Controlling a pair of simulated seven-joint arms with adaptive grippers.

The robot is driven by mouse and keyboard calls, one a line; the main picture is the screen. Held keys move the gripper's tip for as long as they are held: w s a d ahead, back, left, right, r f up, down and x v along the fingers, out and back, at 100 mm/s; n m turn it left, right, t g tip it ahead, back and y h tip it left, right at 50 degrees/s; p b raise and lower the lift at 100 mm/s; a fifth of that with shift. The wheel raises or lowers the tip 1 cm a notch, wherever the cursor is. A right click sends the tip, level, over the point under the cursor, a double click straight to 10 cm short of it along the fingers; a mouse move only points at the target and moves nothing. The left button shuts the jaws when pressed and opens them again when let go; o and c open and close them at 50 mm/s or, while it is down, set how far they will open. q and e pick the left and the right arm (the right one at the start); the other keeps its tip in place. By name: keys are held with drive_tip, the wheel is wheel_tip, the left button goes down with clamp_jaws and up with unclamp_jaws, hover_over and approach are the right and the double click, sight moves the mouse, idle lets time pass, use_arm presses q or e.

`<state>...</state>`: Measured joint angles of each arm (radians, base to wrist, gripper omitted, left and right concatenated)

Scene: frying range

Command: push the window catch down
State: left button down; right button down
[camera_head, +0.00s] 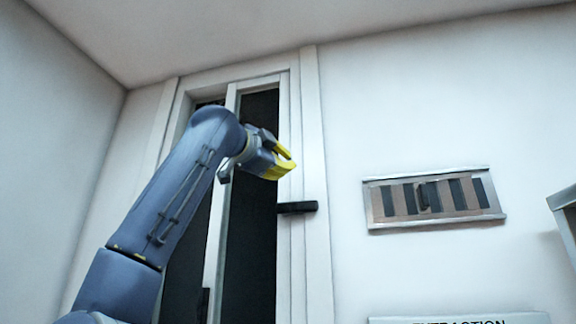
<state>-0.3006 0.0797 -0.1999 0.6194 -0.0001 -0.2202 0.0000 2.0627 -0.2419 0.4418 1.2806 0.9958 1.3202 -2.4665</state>
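The window (232,200) has a white frame and dark panes. A black catch (298,208) sticks out level from the right side of the window frame. A gap shows between the gripper and the catch, and nothing is seen in the fingers. Their angle to the camera hides whether they are apart at the tips.
A metal-framed vent (434,198) with dark slots and a small knob is on the wall to the right. Below it is a sign (460,320), cut off by the picture edge. A metal edge (564,200) shows at far right. The wall between window and vent is bare.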

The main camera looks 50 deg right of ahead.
drive_tip(key=shift+s+a+f, duration=0.25)
drive_tip(key=shift+s+a, duration=0.05)
drive_tip(key=shift+a, duration=0.3)
drive_tip(key=shift+w, duration=0.1)
